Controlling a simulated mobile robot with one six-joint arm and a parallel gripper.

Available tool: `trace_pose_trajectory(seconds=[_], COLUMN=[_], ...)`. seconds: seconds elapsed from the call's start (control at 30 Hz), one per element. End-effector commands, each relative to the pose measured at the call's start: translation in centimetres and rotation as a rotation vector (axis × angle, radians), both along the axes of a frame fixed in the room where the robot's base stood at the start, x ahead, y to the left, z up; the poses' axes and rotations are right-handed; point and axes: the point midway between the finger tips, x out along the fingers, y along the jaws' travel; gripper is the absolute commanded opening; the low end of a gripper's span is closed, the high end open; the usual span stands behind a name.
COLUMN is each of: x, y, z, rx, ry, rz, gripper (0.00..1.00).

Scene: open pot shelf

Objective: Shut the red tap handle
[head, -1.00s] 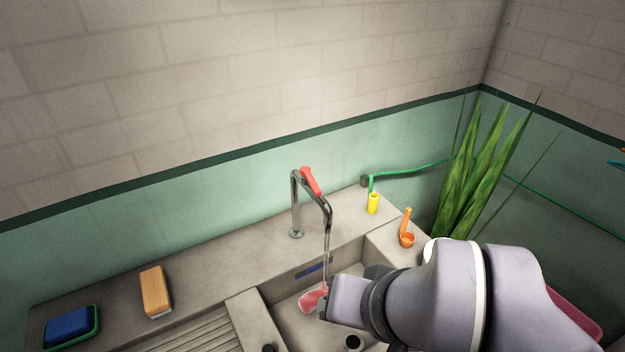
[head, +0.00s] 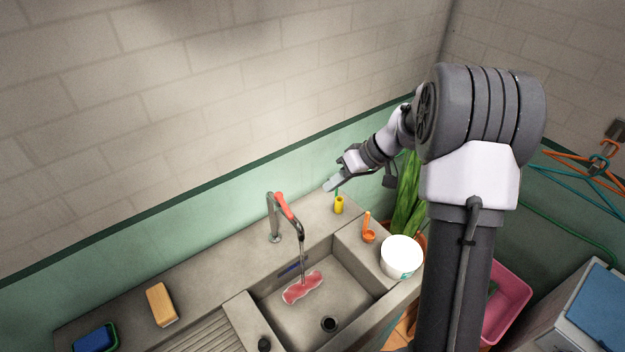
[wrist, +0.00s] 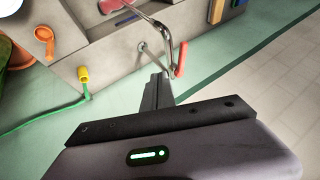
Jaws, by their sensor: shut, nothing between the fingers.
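The red tap handle (head: 282,205) sits on top of the bent metal tap (head: 271,220) at the back of the sink. Water runs from the spout into the basin. In the wrist view the handle (wrist: 181,59) shows just beyond and to the right of my fingertips, beside the tap's pipe (wrist: 166,35). My gripper (head: 328,186) is shut and empty, to the right of the handle in the head view. A gap shows between the fingertips and the handle there. In the wrist view my gripper (wrist: 159,78) points toward the tap.
A yellow hose end (head: 339,205), an orange scoop (head: 369,236) and a white tub (head: 402,257) stand to the right. A brush (head: 161,304) and a blue sponge (head: 94,339) lie left.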

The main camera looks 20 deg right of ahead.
Motion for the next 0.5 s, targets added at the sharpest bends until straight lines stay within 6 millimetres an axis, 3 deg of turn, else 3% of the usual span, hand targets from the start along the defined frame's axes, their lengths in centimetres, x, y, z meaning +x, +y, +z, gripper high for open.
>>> trace_pose_trajectory(seconds=[0.37, 0.5], x=[2.4, 2.2], y=[4.4, 6.6], z=[-6.7, -6.7], rx=[0.001, -0.002], ry=[0.005, 0.003], rz=[0.002, 0.002], gripper=[0.00, 0.00])
